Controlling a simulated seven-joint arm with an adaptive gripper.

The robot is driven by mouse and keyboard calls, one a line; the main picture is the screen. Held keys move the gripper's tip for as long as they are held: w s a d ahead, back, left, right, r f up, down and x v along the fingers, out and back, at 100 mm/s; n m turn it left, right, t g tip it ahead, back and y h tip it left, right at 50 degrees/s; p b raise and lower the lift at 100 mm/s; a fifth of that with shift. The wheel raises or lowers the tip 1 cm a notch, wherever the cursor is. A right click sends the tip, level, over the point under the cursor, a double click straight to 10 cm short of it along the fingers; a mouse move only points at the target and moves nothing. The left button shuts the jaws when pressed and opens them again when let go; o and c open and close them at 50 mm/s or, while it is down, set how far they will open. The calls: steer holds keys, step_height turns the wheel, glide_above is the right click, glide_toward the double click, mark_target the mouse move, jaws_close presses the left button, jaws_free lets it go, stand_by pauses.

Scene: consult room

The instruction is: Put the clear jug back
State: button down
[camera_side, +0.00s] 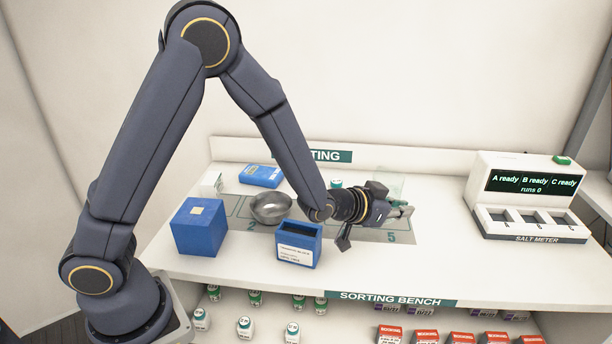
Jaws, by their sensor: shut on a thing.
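My gripper (404,211) reaches across the middle of the bench, pointing right, low over the grey mat (372,236) near the spot marked 5. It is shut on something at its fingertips. A faint, see-through shape, seemingly the clear jug (396,184), shows just behind and above the fingers. Its outline is hard to make out against the pale bench, and my gripper hides part of it. I cannot tell whether it touches the mat.
Left of my gripper are a steel bowl (271,208), an open-topped blue box (299,245), a blue cube (201,228) and a flat blue device (261,175). A small white-capped bottle (336,184) stands behind my wrist. The salt meter (527,200) stands at right. The right front bench is clear.

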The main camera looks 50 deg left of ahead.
steer(key=shift+w+d+f, duration=0.35)
steer(key=shift+w+f, duration=1.45)
steer(key=shift+f, duration=0.15)
steer(key=shift+w+d+f, duration=0.35)
steer(key=shift+w+f, duration=1.45)
steer(key=shift+f, duration=0.1)
steer(key=shift+w+d+f, duration=0.35)
steer(key=shift+w+f, duration=1.45)
steer(key=shift+f, duration=0.15)
steer(key=shift+f, duration=0.1)
steer(key=shift+f, duration=0.1)
steer(key=c, duration=1.3)
jaws_free()
steer(key=shift+o, duration=0.2)
